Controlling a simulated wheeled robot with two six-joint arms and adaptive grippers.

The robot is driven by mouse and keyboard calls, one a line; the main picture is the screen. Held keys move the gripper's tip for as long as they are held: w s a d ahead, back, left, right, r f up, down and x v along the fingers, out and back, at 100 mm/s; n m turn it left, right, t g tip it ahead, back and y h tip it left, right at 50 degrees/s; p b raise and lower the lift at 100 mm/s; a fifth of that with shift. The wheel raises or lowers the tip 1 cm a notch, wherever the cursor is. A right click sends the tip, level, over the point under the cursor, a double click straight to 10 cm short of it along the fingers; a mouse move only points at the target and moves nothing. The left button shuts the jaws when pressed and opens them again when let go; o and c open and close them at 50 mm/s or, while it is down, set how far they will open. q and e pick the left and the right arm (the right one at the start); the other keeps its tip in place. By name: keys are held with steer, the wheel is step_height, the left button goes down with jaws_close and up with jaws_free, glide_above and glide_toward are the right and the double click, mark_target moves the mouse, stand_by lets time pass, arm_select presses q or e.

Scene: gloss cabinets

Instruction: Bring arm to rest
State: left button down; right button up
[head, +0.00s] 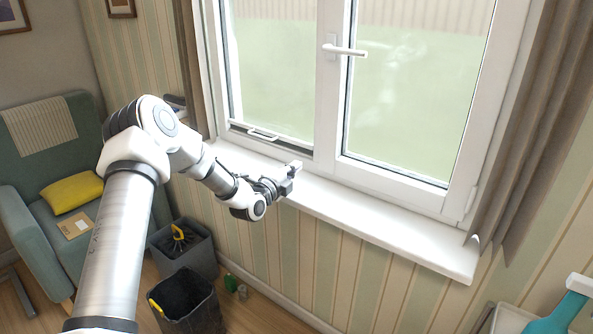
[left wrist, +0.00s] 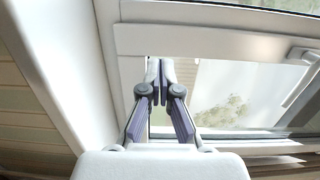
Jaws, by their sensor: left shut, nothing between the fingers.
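My left arm (head: 127,220) comes in from the left, raised and bent at the elbow, with its forearm reaching right and down toward the window. My left gripper (head: 292,173) is shut and empty, just over or in front of the white window sill (head: 380,228). In the left wrist view the gripper (left wrist: 160,72) has its fingertips together, with the window frame (left wrist: 215,40) behind them. I cannot tell whether the fingertips touch anything. My right gripper is not in view.
The window has a white handle (head: 345,50) and a small lower handle (head: 263,134). A green armchair (head: 30,215) with a yellow cushion (head: 72,193) stands at left. Two bins stand below my arm, one dark (head: 185,301) and one grey (head: 196,258). A curtain (head: 520,130) hangs at right.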

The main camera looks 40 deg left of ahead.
arm_select(q)
steer(key=d+f+m+g+h, duration=0.1)
steer(key=d+f, duration=0.2)
steer(key=s+d+f+m+g+h, duration=0.1)
steer(key=d+f, duration=0.3)
steer(key=s+d+f+h, duration=0.1)
steer(key=d+f, duration=0.2)
steer(key=f, duration=0.1)
steer(key=shift+d+m+g, duration=0.35)
steer(key=shift+m+g, duration=0.05)
steer(key=s+d+f+n+g+h, duration=0.2)
steer(key=s+d+f+g, duration=0.4)
steer(key=s+d+f, duration=0.8)
steer(key=s+d+f+n+g, duration=0.4)
steer(key=s+f, duration=0.3)
steer(key=s, duration=0.4)
steer(key=s+n+g+y, duration=0.2)
steer(key=s+n+g, duration=0.3)
steer(key=s+n, duration=0.8)
steer(key=s, duration=0.3)
steer(key=shift+a+n, duration=0.35)
steer(key=shift+n, duration=0.05)
